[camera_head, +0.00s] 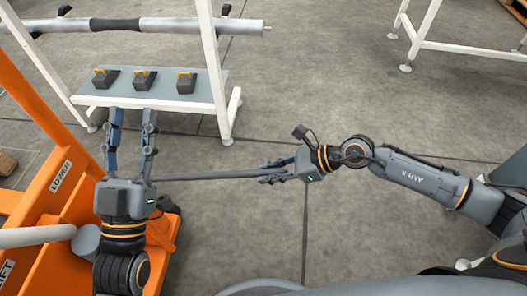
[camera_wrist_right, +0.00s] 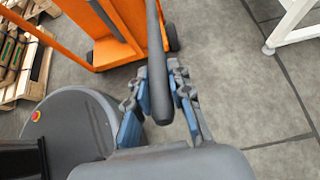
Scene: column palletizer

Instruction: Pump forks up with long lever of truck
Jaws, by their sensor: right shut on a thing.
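The orange truck (camera_head: 55,190) stands at the left of the head view, with "LOWER" and "LIFT" labels on it. It also shows at the top of the right wrist view (camera_wrist_right: 112,50). Its long lever (camera_head: 215,175) is a dark grey rod reaching right from behind my left gripper, nearly level in the picture. In the right wrist view the lever (camera_wrist_right: 156,45) runs down between the fingers, its rounded end near the palm. My right gripper (camera_head: 268,173) is shut on the lever's free end. My left gripper (camera_head: 132,116) is open and empty, its fingers pointing away from me.
A white-framed stand with a grey shelf (camera_head: 110,98) holds three black-and-yellow blocks (camera_head: 143,79) and, above, a long roller (camera_head: 170,24). Another white frame (camera_head: 470,47) stands at the back right. A wooden pallet (camera_wrist_right: 28,75) lies left in the wrist view. The middle floor is clear.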

